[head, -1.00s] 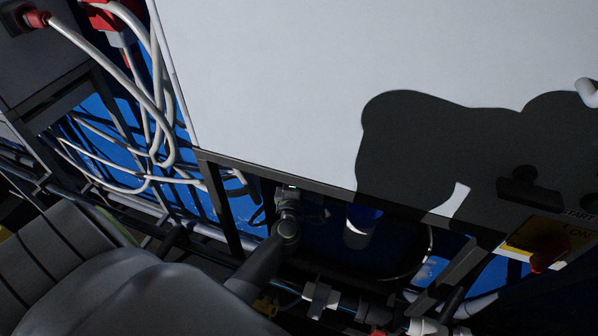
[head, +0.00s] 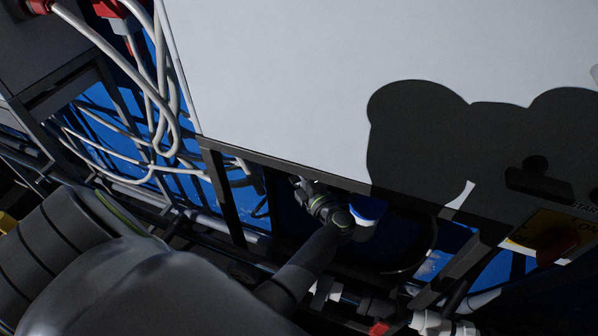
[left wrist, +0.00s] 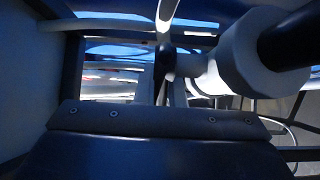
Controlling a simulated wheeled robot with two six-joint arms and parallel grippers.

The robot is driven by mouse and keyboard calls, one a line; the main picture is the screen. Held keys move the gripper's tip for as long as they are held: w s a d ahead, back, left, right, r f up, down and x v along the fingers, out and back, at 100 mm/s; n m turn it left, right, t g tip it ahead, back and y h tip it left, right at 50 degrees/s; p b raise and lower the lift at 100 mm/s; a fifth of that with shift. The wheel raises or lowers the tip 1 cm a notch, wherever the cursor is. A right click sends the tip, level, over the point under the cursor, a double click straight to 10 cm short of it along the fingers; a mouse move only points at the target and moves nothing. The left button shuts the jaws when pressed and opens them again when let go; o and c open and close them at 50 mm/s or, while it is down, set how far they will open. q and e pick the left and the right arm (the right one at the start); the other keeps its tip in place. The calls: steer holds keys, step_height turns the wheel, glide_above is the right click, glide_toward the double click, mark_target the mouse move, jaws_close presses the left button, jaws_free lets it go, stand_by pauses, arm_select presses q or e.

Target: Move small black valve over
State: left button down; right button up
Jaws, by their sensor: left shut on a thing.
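My left arm comes in from the left in the head view and reaches under the lower edge of the white panel. My left gripper (head: 308,192) is in the dark gap there, small and partly hidden. In the left wrist view a small dark piece, seemingly the small black valve (left wrist: 163,58), shows at the far end of my gripper, beside a white pipe fitting. My left gripper is shut on it, though the contact is too dark to see clearly. My right gripper is not in view.
The large white panel (head: 320,80) overhangs the arm, with a dark frame rail along its edge. A blue-topped cylinder (head: 368,210) stands right beside my wrist. White hoses (head: 150,100) hang at left. A red knob (head: 557,247) is at far right. Pipes and fittings (head: 430,322) run below.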

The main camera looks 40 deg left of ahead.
arm_select(q)
steer(key=shift+g, duration=0.3)
steer(key=c, duration=1.8)
jaws_free()
